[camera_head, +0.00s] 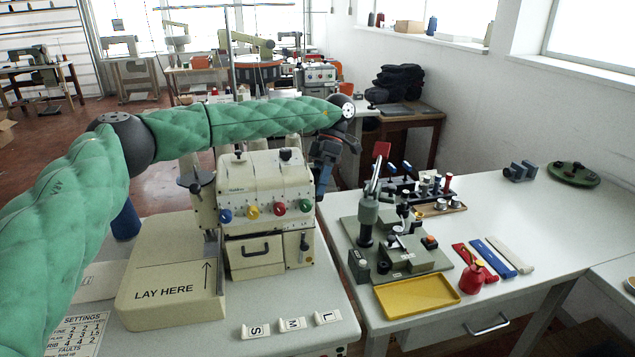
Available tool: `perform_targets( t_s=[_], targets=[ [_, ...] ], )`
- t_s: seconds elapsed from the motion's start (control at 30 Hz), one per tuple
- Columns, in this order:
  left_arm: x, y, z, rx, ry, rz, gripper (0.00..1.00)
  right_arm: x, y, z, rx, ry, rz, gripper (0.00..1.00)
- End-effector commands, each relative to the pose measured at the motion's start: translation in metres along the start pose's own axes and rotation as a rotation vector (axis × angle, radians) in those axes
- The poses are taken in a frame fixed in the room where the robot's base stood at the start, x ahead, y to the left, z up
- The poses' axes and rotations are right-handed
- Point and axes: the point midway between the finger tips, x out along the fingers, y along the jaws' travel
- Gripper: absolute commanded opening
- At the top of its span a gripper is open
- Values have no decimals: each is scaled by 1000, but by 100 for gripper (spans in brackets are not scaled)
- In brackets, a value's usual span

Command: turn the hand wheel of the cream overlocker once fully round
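The cream overlocker (262,178) stands on the left table, with several coloured dials across its front. My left arm comes in from the left and passes over the top of the overlocker. My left gripper (321,188) points down close beside the machine's right side. Its fingers are dark and small in view, and I cannot tell whether they are open, shut or touching anything. The hand wheel cannot be made out; the gripper and the machine's body cover that side. My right gripper is not in view.
A cream block marked LAY HERE (168,293) sits left of the overlocker. White tags S, M and L (291,324) lie in front. On the right table are a grey-green device (395,245), a yellow tray (416,296) and a red bottle (472,278). A gap separates the tables.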

Motion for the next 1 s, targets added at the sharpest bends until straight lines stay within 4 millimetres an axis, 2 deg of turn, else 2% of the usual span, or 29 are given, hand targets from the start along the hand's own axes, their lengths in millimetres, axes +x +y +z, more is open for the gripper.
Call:
perform_targets(
  t_s=[0.03,0.1,0.13,0.47,0.83,1.0],
  targets=[
    [-1,0,-1,-2,-2,2,84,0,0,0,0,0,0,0],
    [-1,0,-1,-2,-1,2,98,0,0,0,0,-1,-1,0],
    [-1,0,-1,-2,-1,2,100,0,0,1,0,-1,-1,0],
    [-7,0,0,-1,0,2,100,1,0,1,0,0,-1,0],
    [-56,0,0,-3,0,4,100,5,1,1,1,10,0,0],
    [-73,1,0,-3,0,2,100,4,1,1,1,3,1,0]
  ],
)
